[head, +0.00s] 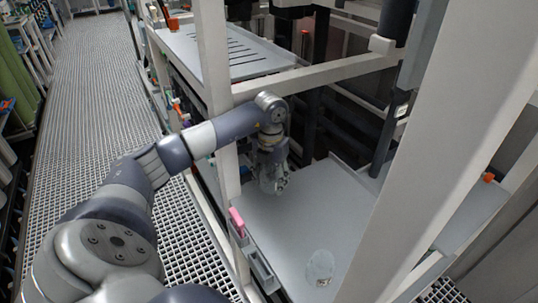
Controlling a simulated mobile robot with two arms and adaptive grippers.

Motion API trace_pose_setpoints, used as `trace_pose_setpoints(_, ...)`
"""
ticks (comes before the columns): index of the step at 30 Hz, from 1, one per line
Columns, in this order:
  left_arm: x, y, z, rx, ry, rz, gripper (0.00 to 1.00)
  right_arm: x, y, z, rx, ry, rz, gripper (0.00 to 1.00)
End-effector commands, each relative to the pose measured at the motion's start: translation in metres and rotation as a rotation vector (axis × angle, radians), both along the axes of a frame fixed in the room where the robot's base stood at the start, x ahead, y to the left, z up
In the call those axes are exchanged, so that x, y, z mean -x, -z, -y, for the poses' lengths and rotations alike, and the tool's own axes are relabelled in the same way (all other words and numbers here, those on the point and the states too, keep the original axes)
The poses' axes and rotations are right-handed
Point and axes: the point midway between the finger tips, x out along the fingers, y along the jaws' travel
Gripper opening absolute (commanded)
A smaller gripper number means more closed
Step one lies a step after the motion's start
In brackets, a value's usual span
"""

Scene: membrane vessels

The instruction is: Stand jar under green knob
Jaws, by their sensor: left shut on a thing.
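My left gripper (272,184) reaches in past the white frame post and is low over the back left part of the grey shelf panel (296,226). It is shut on a clear, glassy jar, which is small and mostly hidden by the fingers. I cannot tell whether that jar touches the panel. A second clear jar (320,268) stands on the panel near its front edge, apart from the gripper. I cannot make out a green knob for certain. My right gripper is not in view.
A pink handle (237,222) sits at the panel's left edge, beside the white post (215,70). A broad white beam (425,140) crosses on the right. A slotted grey tray (228,50) is higher at the back. The middle of the panel is clear.

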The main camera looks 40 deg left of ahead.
Motion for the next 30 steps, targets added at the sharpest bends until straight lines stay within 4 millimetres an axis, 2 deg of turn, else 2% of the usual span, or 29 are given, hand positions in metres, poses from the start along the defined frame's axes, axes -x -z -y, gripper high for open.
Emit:
trace_pose_setpoints(5, -0.002, 0.003, -0.009, 0.0, 0.001, -0.002, 0.28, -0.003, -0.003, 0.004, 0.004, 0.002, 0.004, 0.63)
trace_pose_setpoints(13, -0.001, 0.034, -0.008, 0.001, 0.0, -0.003, 0.28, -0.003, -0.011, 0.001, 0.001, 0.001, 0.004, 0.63)
trace_pose_setpoints(23, -0.002, 0.039, -0.008, 0.0, 0.001, 0.0, 0.28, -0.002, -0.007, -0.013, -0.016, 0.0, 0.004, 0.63)
trace_pose_setpoints(24, -0.002, 0.039, -0.008, 0.0, 0.001, 0.0, 0.54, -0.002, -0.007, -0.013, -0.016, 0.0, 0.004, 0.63)
trace_pose_setpoints(26, -0.002, 0.038, -0.008, 0.0, 0.001, 0.0, 0.67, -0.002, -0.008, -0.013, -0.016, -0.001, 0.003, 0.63)
trace_pose_setpoints(27, -0.002, 0.038, -0.008, 0.0, 0.001, 0.0, 0.72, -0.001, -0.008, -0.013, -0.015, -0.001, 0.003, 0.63)
trace_pose_setpoints(30, -0.002, 0.038, -0.008, 0.0, 0.001, 0.0, 0.72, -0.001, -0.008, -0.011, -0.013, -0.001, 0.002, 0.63)
